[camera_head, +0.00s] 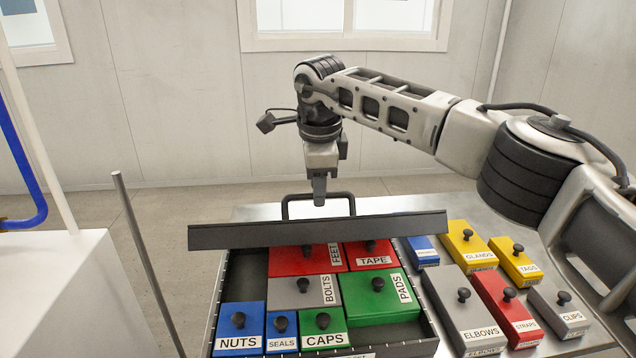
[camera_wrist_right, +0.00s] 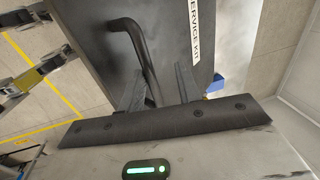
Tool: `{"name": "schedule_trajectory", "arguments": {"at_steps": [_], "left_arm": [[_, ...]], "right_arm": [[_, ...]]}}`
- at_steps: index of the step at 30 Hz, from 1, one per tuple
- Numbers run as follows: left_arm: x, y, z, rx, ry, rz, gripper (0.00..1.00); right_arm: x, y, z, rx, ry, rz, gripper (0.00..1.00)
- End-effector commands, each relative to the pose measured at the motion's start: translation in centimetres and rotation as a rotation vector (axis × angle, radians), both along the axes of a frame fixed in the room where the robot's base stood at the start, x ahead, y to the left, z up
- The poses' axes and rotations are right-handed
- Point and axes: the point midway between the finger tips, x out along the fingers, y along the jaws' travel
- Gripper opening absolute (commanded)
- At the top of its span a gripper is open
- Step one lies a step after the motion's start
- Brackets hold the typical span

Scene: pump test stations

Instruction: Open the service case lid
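The service case (camera_head: 243,297) stands on the metal table with its lid (camera_head: 318,230) raised, so the compartment shows. The lid is seen nearly edge-on in the head view; in the right wrist view its dark face carries a white SERVICE KIT label (camera_wrist_right: 195,30). A dark bar handle (camera_head: 287,208) stands up from the lid; it also shows in the right wrist view (camera_wrist_right: 130,30). My right gripper (camera_head: 319,200) is at the handle. Its fingers (camera_wrist_right: 160,88) are apart, with the handle bar between them and a gap beside one finger. My left gripper is not seen.
Labelled blocks with black knobs fill the case, including NUTS (camera_head: 238,325) and PADS (camera_head: 385,305). More blocks, such as ELBOWS (camera_head: 460,315), stand on the table (camera_head: 262,213) to its right. A thin grey post (camera_head: 150,265) stands left of the case.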

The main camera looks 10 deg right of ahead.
Motion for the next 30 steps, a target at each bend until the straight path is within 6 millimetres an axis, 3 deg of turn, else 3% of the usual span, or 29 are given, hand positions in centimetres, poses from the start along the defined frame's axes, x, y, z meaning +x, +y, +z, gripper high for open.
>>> {"name": "schedule_trajectory", "arguments": {"at_steps": [8,21,30], "left_arm": [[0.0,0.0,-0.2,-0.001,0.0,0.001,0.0],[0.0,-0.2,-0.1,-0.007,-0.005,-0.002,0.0],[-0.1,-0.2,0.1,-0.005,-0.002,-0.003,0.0]], "right_arm": [[-0.2,0.1,1.7,0.004,-0.005,0.001,0.33],[-2.3,0.1,11.8,0.001,-0.005,0.0,0.33],[-3.1,0.1,15.5,0.0,-0.002,0.0,0.33]]}}
